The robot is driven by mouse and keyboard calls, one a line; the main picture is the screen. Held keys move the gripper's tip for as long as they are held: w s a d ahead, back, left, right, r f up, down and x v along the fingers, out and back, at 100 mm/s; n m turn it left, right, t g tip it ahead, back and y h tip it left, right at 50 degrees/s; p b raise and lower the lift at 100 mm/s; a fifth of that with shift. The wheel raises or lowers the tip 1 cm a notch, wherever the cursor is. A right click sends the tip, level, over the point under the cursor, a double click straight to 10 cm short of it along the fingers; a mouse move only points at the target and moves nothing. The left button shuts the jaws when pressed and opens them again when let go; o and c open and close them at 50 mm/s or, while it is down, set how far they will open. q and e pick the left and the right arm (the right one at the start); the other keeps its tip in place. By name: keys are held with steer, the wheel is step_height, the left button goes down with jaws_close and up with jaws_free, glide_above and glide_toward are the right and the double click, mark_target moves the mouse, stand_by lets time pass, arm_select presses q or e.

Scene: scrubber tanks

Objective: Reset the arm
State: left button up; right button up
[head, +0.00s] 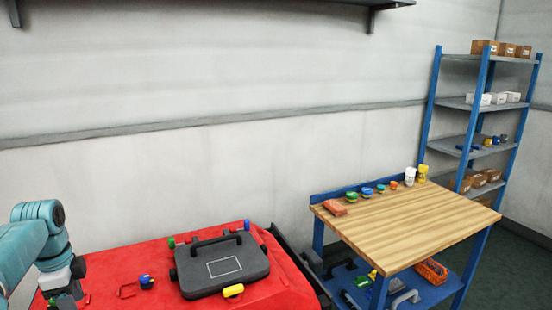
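My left arm, teal with dark joints, comes in at the left edge of the head view and bends downward over the red surface. My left gripper (66,294) is at the lower left, near the bottom edge of the view. Its fingertips are too small and unclear to show whether they are open or shut. I see nothing clearly held in it. My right arm and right gripper are not in view.
A red surface (125,260) holds a dark grey case (205,279) with a handle, a yellow piece (233,291) and a blue piece (147,282). A wooden-topped workbench (415,225) with several small items stands right. A blue shelf rack (473,103) stands behind it.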

arm_select(q)
steer(key=w+d+f+n+h, duration=0.1)
steer(key=d+f+n, duration=0.1)
steer(key=d+f, duration=0.85)
steer(key=w+d+f+n+h, duration=0.1)
steer(key=d+f+n, duration=0.2)
steer(key=d+f, duration=0.7)
steer(key=s+d+f+n+h, duration=0.1)
steer(key=s+d+f+n, duration=0.1)
steer(key=s+d+f, duration=0.3)
steer(key=s+d+f+n+h, duration=0.1)
steer(key=s+d+f+n, duration=0.2)
steer(key=f, duration=0.4)
steer(key=s+d+f+n, duration=0.1)
steer(key=s+d+n, duration=0.1)
steer(key=s, duration=0.5)
steer(key=s+d+f+n, duration=0.1)
steer(key=s+d, duration=0.3)
steer(key=s, duration=0.4)
steer(key=shift+s+d+f+n, duration=0.15)
steer(key=shift+d+n, duration=0.05)
steer(key=shift+n, duration=0.4)
steer(key=shift+c, duration=0.6)
